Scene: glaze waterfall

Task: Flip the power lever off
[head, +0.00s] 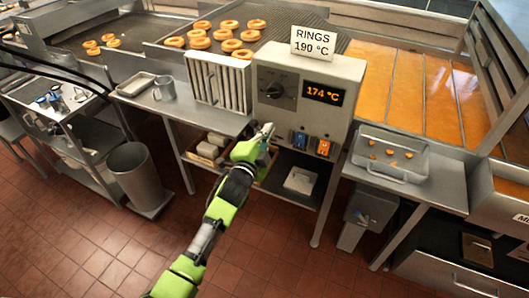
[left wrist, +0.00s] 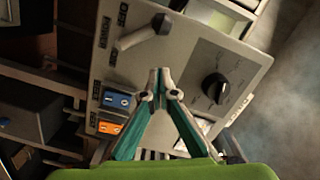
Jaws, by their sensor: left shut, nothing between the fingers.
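The power lever (left wrist: 140,38) is a grey handle with a rounded end on the control box's panel (left wrist: 185,55). It shows in the left wrist view, above my fingertips, beside small printed labels. Whether it stands at on or off I cannot tell. In the head view the box (head: 340,75) carries a dial and a display reading 174 °C; my gripper covers the lever's area at its lower left. My left gripper (head: 267,133) is shut and empty in front of the box. In the left wrist view its fingertips (left wrist: 160,88) meet below the lever, apart from it in the picture.
A blue switch (head: 300,139) and an orange switch (head: 323,147) sit to the right of my gripper. A black dial (left wrist: 215,88) is on the same panel. A metal tray (head: 380,172) stands right of the box, a rack (head: 218,78) left. Open tiled floor lies in front.

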